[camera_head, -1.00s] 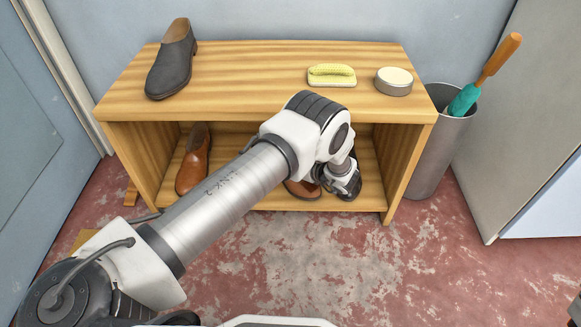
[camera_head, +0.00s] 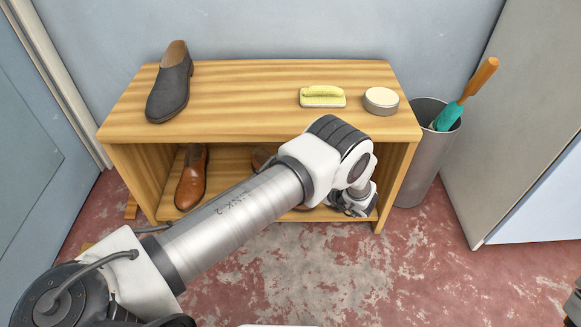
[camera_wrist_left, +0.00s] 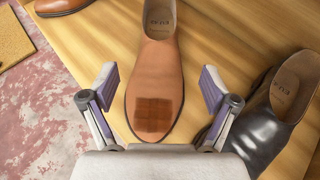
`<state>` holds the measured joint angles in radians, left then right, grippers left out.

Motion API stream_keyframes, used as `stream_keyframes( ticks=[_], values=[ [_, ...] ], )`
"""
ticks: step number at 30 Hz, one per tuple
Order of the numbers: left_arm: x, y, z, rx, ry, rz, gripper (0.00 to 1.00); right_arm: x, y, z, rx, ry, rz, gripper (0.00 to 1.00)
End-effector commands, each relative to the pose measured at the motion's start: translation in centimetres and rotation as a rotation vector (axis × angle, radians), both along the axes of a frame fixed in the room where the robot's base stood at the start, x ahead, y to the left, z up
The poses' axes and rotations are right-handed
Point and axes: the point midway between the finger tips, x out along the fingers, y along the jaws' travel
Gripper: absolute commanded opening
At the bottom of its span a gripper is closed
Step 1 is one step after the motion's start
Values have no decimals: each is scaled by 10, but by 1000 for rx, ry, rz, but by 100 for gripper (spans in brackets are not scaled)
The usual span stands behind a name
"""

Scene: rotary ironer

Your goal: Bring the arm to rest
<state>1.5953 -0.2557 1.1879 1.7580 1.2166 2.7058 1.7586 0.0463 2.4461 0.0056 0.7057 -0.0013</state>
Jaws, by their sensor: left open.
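My left arm reaches from the lower left to the front of the wooden shoe bench (camera_head: 250,126). Its gripper end is low at the lower shelf, mostly hidden behind the arm in the head view. In the left wrist view, my left gripper (camera_wrist_left: 158,72) is open, its fingers on either side of a brown shoe (camera_wrist_left: 156,75) and apart from it. That shoe has a dark square patch (camera_wrist_left: 153,115) on its toe. A black shoe (camera_wrist_left: 268,125) lies to its right, partly behind the right finger. My right gripper is not seen.
A dark grey shoe (camera_head: 170,85), a yellow brush (camera_head: 322,97) and a round tin (camera_head: 381,101) stand on the bench top. Another brown shoe (camera_head: 191,180) is on the lower shelf at left. A metal bin (camera_head: 428,165) stands right of the bench. The floor in front is clear.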

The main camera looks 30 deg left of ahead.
Motion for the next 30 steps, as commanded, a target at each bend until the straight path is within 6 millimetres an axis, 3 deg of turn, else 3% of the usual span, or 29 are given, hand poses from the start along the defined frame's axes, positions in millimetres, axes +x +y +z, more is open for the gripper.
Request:
stream_keyframes(
  ticks=[1,6,23,26,29,30],
  values=[
    [-2,-10,10,-1,1,-4,87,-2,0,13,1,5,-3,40],
    [-7,-28,14,0,0,0,87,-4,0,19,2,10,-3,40],
    [-7,-27,14,12,32,-24,87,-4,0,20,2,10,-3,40],
    [-10,-12,21,76,220,-162,87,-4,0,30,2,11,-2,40],
    [-20,11,28,211,619,-450,87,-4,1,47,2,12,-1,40],
    [-28,18,29,279,823,-602,87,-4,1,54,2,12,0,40]
  ],
)
